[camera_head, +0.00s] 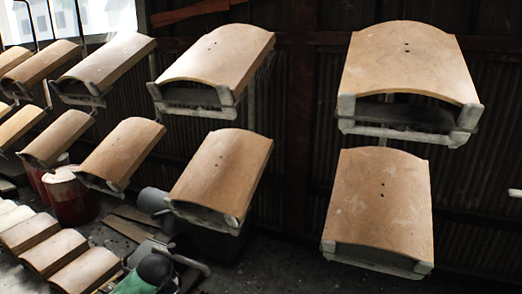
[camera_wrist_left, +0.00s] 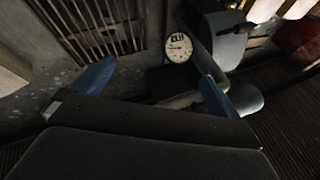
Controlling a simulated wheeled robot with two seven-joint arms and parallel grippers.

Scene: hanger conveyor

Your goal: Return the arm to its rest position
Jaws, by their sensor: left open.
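My left gripper (camera_wrist_left: 152,88) shows in the left wrist view, its two blue fingers spread wide apart. Nothing is between the fingers, so it is open and empty. Neither of my grippers can be made out in the head view. My right gripper shows in neither view.
Curved tan tiles on hanging frames fill the head view in two rows, including a large upper right tile (camera_head: 408,62) and a lower right tile (camera_head: 379,207). Red drums (camera_head: 72,197) and several floor-level tiles (camera_head: 54,252) stand lower left. A round dial (camera_wrist_left: 180,47) lies beyond my left fingers.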

